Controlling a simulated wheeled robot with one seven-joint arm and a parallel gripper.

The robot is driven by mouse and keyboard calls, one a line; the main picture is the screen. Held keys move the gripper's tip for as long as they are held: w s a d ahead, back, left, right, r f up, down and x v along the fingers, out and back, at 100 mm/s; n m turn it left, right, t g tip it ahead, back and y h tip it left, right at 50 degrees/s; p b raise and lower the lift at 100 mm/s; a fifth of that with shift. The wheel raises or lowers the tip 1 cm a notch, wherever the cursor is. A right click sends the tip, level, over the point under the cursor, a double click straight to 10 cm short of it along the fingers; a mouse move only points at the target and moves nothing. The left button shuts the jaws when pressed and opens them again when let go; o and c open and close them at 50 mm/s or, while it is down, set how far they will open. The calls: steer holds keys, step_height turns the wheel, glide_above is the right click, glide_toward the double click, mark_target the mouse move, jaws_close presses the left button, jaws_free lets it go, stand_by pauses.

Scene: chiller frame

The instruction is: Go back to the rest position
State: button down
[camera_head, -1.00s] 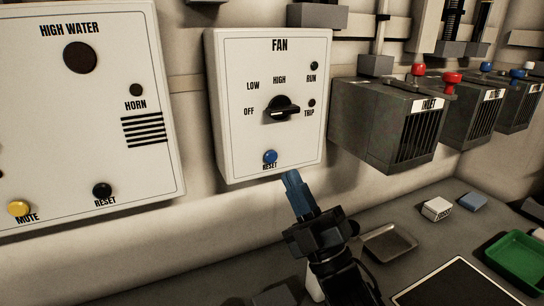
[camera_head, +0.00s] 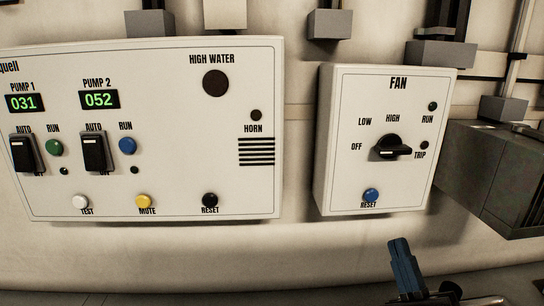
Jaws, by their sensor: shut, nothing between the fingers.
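My gripper (camera_head: 404,262) shows at the bottom of the picture, right of centre. Its blue fingers are together, pointing up, with nothing between them. It is in front of the wall, below the white FAN box (camera_head: 341,196) and apart from it in the picture. The blue RESET button (camera_head: 371,195) on that box is above and left of the fingertips. The black FAN knob (camera_head: 392,148) is on the same box. Most of my arm is cut off by the lower edge.
A wide white pump panel (camera_head: 190,150) with switches, buttons and displays reading 031 and 052 fills the left. A dark grey box (camera_head: 490,170) juts out at the right edge. Bare wall (camera_head: 200,250) lies below the panels.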

steer(key=s+f+m+g+h, duration=0.1)
steer(key=s+f+m+g, duration=0.2)
steer(key=s, duration=0.8)
steer(key=s+f+m+g+h+p, duration=0.1)
steer(key=s+f+m+g, duration=0.2)
steer(key=s, duration=0.9)
steer(key=s+f+m+g+h+p, duration=0.1)
steer(key=s+m+g, duration=0.4)
steer(key=s, duration=0.7)
steer(key=shift+f+m+h, duration=0.5)
steer(key=shift+f+m, duration=0.4)
steer(key=shift+f, duration=0.05)
steer(key=c, duration=1.9)
jaws_free()
